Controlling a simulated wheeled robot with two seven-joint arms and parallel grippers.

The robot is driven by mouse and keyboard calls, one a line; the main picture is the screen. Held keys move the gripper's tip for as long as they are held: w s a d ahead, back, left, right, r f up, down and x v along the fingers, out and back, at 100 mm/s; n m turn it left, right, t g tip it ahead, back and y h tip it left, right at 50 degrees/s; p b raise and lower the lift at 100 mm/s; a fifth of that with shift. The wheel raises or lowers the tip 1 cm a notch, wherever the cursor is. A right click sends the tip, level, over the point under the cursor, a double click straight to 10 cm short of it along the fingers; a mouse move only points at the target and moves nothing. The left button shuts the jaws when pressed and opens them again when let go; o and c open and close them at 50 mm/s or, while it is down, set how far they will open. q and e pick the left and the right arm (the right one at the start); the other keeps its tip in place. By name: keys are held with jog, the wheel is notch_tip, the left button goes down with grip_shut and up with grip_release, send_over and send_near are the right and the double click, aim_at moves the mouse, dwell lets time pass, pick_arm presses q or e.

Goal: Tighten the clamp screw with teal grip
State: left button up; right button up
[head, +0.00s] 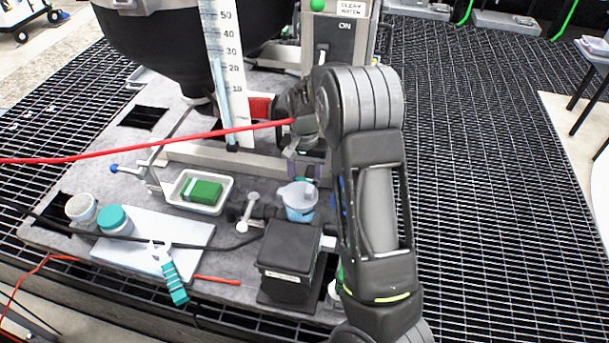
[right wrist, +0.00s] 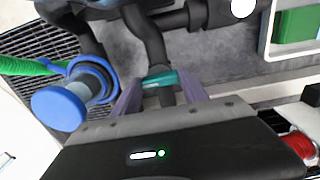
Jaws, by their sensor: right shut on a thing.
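The teal grip (right wrist: 161,78) of the clamp screw shows in the right wrist view, on a dark pipe fitting. My right gripper (right wrist: 158,92) is shut on it, with one purple finger on each side. In the head view my right arm reaches down over the bench, and the gripper (head: 303,166) is partly hidden by the wrist. Only a small bit of teal shows below it there, so the rest of the clamp is hidden. My left gripper is in neither view.
A blue-capped fitting (right wrist: 62,106) with a green hose stands close to the left finger. In the head view a light blue jug (head: 299,213), a tray (head: 222,207) with a green sponge, and a black box (head: 288,262) stand nearby. A red hose (head: 130,149) crosses above the bench.

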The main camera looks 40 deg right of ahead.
aim_at(305, 179)
dwell(0.4)
jog(key=o, duration=1.4)
jog(key=shift+r, duration=0.1)
jog(key=shift+r, duration=3.85)
